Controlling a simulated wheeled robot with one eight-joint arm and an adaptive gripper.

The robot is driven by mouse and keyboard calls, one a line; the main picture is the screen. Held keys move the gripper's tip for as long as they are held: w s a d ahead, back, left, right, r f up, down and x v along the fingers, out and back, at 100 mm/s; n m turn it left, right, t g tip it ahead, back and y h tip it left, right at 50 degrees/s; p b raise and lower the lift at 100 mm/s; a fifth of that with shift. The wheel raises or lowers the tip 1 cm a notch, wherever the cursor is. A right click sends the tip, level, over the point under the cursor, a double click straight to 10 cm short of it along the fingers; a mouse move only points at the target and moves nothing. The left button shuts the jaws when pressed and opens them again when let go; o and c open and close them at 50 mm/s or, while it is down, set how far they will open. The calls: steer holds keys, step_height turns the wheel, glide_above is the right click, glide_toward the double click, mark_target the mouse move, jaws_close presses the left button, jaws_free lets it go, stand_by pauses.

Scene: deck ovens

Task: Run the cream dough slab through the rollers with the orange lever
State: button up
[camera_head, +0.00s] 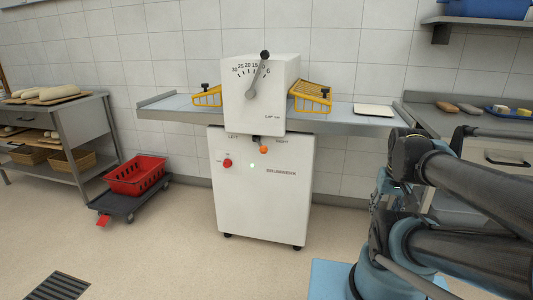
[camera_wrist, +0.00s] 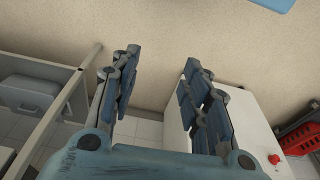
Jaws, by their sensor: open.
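The cream dough slab (camera_head: 374,110) lies flat on the right wing of the machine's grey table (camera_head: 345,126), right of the rollers, which are hidden behind the white housing (camera_head: 281,108). The orange lever (camera_head: 263,149) hangs under the housing, between the labels LEFT and RIGHT, a little right of the middle. My gripper (camera_wrist: 160,65) is open and empty in the wrist view, over the floor and beside the white cabinet (camera_wrist: 238,108). It is apart from slab and lever. The head view shows my arm at the right, but not the gripper.
A thickness dial with a black-knobbed handle (camera_head: 258,74) is on the housing front. Yellow guards (camera_head: 310,96) flank it. A red button (camera_head: 227,163) is on the cabinet. A red crate (camera_head: 136,175) stands on a dolly at left. A steel counter (camera_head: 445,117) is at right.

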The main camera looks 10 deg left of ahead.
steer(key=shift+s+a+r, duration=0.25)
steer(key=shift+s+r, duration=0.05)
steer(key=c, duration=0.4)
steer(key=w+a+r+y, duration=0.2)
steer(key=w+a, duration=0.4)
steer(key=w, duration=0.1)
steer(key=w+a+r+y, duration=0.2)
steer(key=w+a+y, duration=0.1)
steer(key=w+a, duration=0.3)
steer(key=w+a+r+n+y, duration=0.1)
steer(key=w+a+r+y, duration=0.1)
steer(key=w+a, duration=0.4)
steer(key=shift+w+a+r+y, duration=0.15)
steer(key=shift+w+y, duration=0.1)
steer(key=shift+w, duration=0.25)
steer(key=shift+w+a+r+y, duration=0.15)
steer(key=shift+w+y, duration=0.1)
steer(key=shift+w, duration=0.2)
jaws_close()
steer(key=y, duration=0.7)
glide_toward(260, 144)
steer(key=shift+w+a+f, duration=0.1)
steer(key=shift+a+f, duration=0.2)
steer(key=shift+a, duration=0.2)
steer(key=shift+a+f, duration=0.3)
steer(key=shift+a, duration=0.2)
